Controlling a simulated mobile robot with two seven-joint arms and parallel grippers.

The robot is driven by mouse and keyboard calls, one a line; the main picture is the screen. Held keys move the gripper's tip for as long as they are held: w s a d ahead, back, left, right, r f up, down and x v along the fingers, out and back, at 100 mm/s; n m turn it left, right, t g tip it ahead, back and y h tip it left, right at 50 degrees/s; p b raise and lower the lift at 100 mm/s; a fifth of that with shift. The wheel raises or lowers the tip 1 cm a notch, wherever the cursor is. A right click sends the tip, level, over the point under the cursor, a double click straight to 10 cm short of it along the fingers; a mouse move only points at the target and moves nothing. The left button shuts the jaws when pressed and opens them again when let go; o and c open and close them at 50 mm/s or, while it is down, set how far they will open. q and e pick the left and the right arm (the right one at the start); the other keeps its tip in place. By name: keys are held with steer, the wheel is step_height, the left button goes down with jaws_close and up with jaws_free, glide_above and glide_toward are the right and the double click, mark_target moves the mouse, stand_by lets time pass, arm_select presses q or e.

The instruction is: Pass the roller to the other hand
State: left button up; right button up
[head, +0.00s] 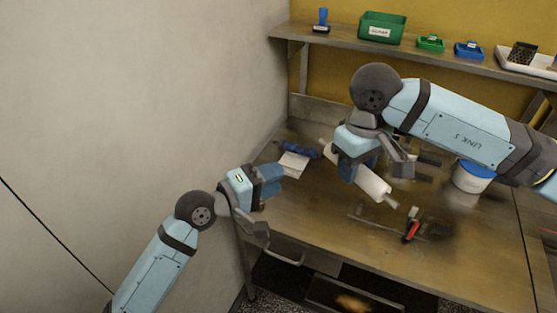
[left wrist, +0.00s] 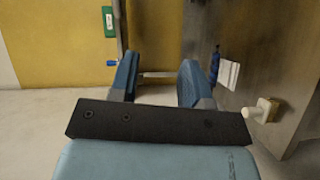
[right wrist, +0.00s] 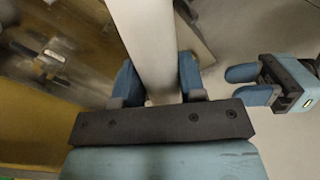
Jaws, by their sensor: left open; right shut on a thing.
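The roller is a white cylinder (head: 374,184) with thin, pale ends. My right gripper (head: 357,170) is shut on it and holds it tilted above the table. In the right wrist view the roller (right wrist: 145,40) runs between the two blue fingers and out past the top edge. My left gripper (head: 273,180) is open and empty, left of the roller and apart from it, near the table's left edge. Its open fingers (right wrist: 240,84) also show at the right of the right wrist view. In the left wrist view nothing is gripped between the fingers (left wrist: 158,80).
A white card (head: 294,164) and a dark blue item (head: 298,148) lie at the table's back left. A blue-lidded white tub (head: 470,183) and a red-handled tool (head: 411,231) are to the right. A shelf (head: 450,58) holds a green bin (head: 382,27). The left wall is close.

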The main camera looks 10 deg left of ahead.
arm_select(q)
step_height(320, 180, up, 5)
steer(key=d+g+h, duration=0.1)
steer(key=d+h, duration=0.1)
steer(key=x, duration=1.2)
steer(key=shift+w+a+f, duration=0.15)
steer(key=shift+w+a, duration=0.15)
steer(key=c, duration=0.7)
arm_select(e)
steer(key=o, duration=1.2)
